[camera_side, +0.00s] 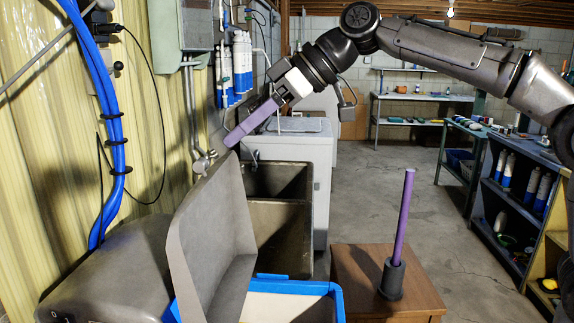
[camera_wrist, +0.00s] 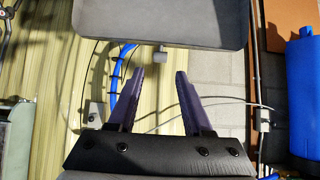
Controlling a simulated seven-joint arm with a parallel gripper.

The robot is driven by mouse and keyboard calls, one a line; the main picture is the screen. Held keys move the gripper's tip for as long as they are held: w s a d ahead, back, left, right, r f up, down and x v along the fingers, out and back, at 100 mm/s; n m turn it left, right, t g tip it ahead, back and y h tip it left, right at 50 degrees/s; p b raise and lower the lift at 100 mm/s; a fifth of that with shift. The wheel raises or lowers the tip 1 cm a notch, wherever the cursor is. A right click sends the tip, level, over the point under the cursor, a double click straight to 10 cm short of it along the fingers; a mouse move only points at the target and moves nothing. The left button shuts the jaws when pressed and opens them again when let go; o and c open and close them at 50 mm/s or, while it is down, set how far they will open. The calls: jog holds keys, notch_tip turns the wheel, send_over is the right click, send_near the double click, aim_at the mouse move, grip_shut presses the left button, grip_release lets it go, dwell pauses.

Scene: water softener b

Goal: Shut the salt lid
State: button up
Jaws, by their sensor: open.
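The grey salt lid (camera_side: 205,240) stands open, tilted steeply up at the left of the side view. A grey panel that looks like the lid (camera_wrist: 160,28) fills the top of the wrist view. Below the lid is the salt bin with a blue rim (camera_side: 338,300), its top uncovered. My gripper (camera_side: 231,142) has purple fingers pointing down and left, with the tips at the lid's upper edge in the side view. I cannot tell whether they touch it. In the wrist view my gripper (camera_wrist: 156,60) is open, with nothing between its fingers.
The grey softener housing (camera_side: 110,275) is behind the lid at the lower left. Blue hoses (camera_side: 110,140) run down the ribbed wall. A dark sink (camera_side: 280,205) stands beyond the lid. A purple rod in a black holder (camera_side: 400,235) stands on a wooden cabinet (camera_side: 375,302) at right.

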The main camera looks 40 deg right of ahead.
aim_at(205, 162)
jog(key=x, duration=0.8)
jog(key=shift+s+r, duration=0.1)
grip_shut()
jog(key=s+d+f, duration=0.1)
jog(key=s+d, duration=0.5)
jog(key=shift+f, duration=0.35)
dwell(0.3)
jog(key=shift+d, duration=0.15)
jog(key=s+d+f, duration=0.3)
jog(key=s+d, duration=0.2)
jog(key=shift+s+d+f, duration=0.2)
jog(key=shift+s+f, duration=0.1)
jog(key=shift+f, duration=0.05)
dwell(0.6)
